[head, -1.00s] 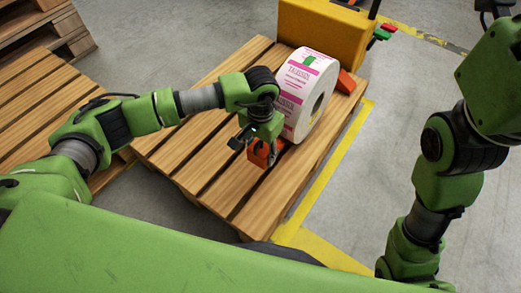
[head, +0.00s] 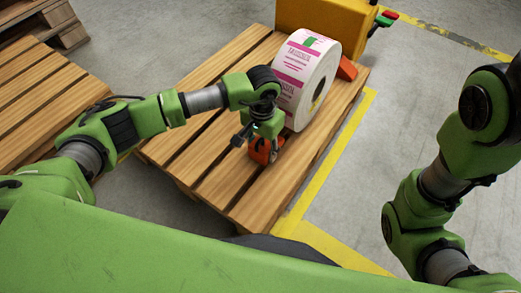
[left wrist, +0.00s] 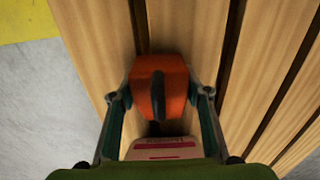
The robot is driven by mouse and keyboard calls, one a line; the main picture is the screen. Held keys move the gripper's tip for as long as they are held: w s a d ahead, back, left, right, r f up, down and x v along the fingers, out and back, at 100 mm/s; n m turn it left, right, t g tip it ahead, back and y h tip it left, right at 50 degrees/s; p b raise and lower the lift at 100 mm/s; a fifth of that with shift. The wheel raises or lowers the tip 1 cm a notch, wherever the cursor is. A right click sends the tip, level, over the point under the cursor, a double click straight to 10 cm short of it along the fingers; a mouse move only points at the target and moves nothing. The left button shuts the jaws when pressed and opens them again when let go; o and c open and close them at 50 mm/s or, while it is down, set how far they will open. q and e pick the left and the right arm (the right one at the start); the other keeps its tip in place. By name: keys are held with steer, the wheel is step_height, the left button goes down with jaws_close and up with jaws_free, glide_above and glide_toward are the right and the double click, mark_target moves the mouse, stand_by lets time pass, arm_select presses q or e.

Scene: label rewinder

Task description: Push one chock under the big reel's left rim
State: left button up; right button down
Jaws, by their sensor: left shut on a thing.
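The big reel (head: 305,75), white with pink label print, stands upright on the wooden pallet (head: 215,165). One orange chock (head: 261,151) is at the near left side of the reel, low over the pallet boards. My left gripper (head: 264,147) is shut on this chock. In the left wrist view the chock (left wrist: 172,84) sits between both fingers, with the reel (left wrist: 165,148) partly showing at the bottom edge. I cannot tell whether the chock touches the reel. A second orange chock (head: 347,68) is at the reel's far right side. My right gripper is out of view.
A yellow block-shaped body (head: 325,22) with red and green handles stands behind the reel. Another pallet (head: 45,90) lies at the left. Yellow floor tape (head: 335,150) runs along the pallet's right side. The pallet's front boards are clear.

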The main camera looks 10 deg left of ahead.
arm_select(q)
steer(key=shift+w+d, duration=0.1)
steer(key=shift+w, duration=0.05)
steer(key=o, duration=1.4)
steer(key=shift+o, duration=0.2)
step_height(320, 180, up, 11)
steer(key=shift+r, duration=0.55)
